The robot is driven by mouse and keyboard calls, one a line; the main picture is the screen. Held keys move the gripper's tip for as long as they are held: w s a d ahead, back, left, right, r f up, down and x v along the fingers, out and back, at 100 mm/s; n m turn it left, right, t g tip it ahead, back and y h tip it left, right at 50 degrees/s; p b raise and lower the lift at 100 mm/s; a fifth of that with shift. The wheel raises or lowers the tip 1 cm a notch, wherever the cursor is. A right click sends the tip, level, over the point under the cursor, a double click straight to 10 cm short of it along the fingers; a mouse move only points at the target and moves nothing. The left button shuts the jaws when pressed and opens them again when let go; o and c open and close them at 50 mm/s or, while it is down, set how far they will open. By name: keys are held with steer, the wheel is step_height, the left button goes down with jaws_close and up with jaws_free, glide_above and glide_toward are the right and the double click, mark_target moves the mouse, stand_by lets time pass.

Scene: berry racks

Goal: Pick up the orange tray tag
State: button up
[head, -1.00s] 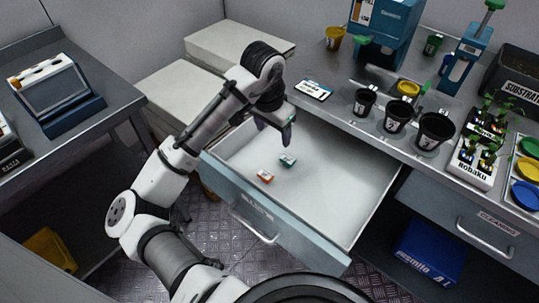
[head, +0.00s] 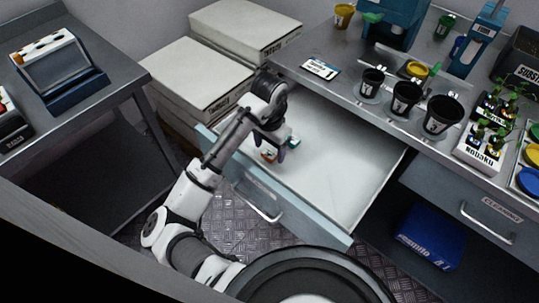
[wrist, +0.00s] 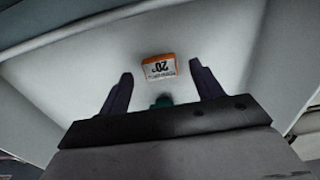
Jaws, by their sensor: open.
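The orange tray tag (wrist: 160,67) lies flat on the drawer floor, with a white label reading "20" upside down in the wrist view. In the head view the tag (head: 268,156) sits near the left end of the open drawer, partly behind my gripper (head: 275,147). In the wrist view my gripper (wrist: 160,88) is open and empty, its two dark fingers on either side of the tag's line and short of it. A teal tag (head: 294,142) lies just right of my gripper in the head view; part of it (wrist: 163,101) shows between the fingers in the wrist view.
The open drawer (head: 345,190) has a raised front wall and much bare floor to the right. The counter above holds a white card (head: 320,69), black cups (head: 406,99) and seedlings. White boxes (head: 200,72) are stacked behind the drawer's left end.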

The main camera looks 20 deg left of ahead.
steer(key=shift+f, duration=1.4)
steer(key=shift+c, duration=0.3)
steer(key=c, duration=1)
steer(key=shift+r, duration=0.15)
